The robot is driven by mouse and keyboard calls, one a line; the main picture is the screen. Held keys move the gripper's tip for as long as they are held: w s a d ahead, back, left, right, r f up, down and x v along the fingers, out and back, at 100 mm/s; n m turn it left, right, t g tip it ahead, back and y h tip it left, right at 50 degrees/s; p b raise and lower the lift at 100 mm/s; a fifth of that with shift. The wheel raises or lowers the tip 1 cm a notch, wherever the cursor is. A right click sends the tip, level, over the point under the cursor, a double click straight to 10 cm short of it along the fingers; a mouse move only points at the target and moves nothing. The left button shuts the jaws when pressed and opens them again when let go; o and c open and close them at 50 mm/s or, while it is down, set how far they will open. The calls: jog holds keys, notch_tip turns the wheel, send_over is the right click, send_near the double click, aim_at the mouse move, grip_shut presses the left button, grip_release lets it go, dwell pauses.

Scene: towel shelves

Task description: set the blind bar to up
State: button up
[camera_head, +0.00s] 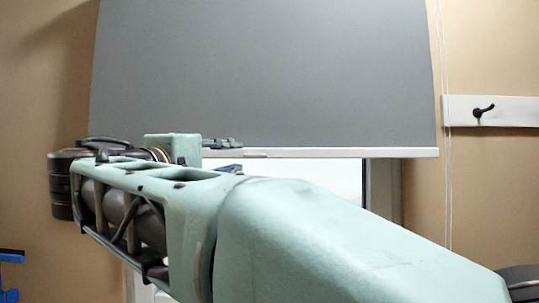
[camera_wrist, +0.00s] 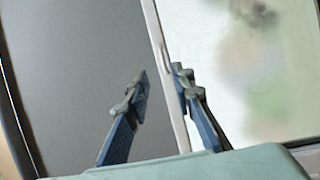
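The grey blind (camera_head: 270,75) hangs partly lowered over the window, with its white bar (camera_head: 330,153) along the bottom edge. The bar sits near mid-height in the head view and runs slantwise in the wrist view (camera_wrist: 157,35). My gripper (camera_head: 226,155) is at the left part of the bar, partly hidden behind my arm. In the wrist view my gripper (camera_wrist: 161,80) is open, one blue finger on the blind side and the other on the window side of the bar. The right finger appears close to the bar; I cannot tell whether it touches. Nothing is seen clamped.
The bright window pane (camera_wrist: 245,75) shows beyond the bar. Thin white cords (camera_head: 446,180) hang right of the blind. A white rail with a dark hook (camera_head: 481,111) is on the tan wall at right. A blue object (camera_head: 11,258) shows at lower left.

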aim_at(251, 154)
jog(key=p+x, duration=0.2)
jog(key=x, duration=0.5)
jog(key=shift+w+d+p, duration=0.1)
jog(key=shift+w+p, duration=0.15)
jog(key=shift+p, duration=0.15)
jog(key=shift+w+d, duration=0.25)
jog(key=shift+w, duration=0.25)
grip_shut()
